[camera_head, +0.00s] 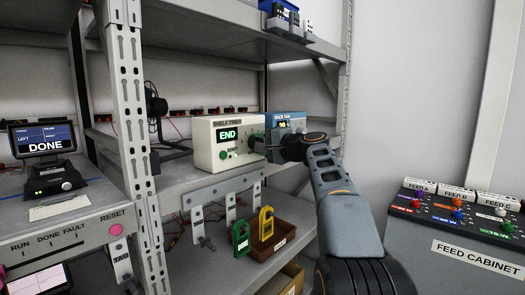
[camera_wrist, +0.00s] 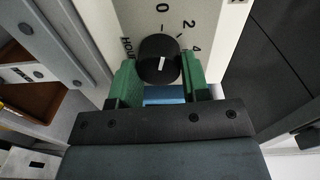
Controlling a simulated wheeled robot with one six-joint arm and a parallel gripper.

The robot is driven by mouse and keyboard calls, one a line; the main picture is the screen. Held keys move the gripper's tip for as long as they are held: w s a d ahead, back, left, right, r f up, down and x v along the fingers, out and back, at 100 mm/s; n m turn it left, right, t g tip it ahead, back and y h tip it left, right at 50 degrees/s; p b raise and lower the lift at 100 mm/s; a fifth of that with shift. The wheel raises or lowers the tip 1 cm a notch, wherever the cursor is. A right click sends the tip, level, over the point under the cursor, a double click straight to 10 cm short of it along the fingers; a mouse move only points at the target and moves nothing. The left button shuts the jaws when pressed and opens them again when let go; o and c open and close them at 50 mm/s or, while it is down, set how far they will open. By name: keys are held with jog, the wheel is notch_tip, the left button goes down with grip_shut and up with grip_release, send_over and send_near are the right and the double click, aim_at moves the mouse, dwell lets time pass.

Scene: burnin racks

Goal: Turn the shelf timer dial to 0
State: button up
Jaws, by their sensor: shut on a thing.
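A blue box (camera_head: 287,118) with a small display stands right behind the timer. Below are a green padlock tag (camera_head: 240,238), a yellow one (camera_head: 266,223) and a brown bin (camera_head: 281,239). A rack upright (camera_head: 133,140) is at left; the feed cabinet (camera_head: 470,262) is at right.

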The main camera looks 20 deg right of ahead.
jog(key=shift+n+b, duration=0.35)
jog(key=shift+n, duration=0.25)
jog(key=o, duration=0.9)
jog(key=b+v, duration=0.1)
jog(key=v, duration=1.2)
jog(key=shift+s, duration=0.4)
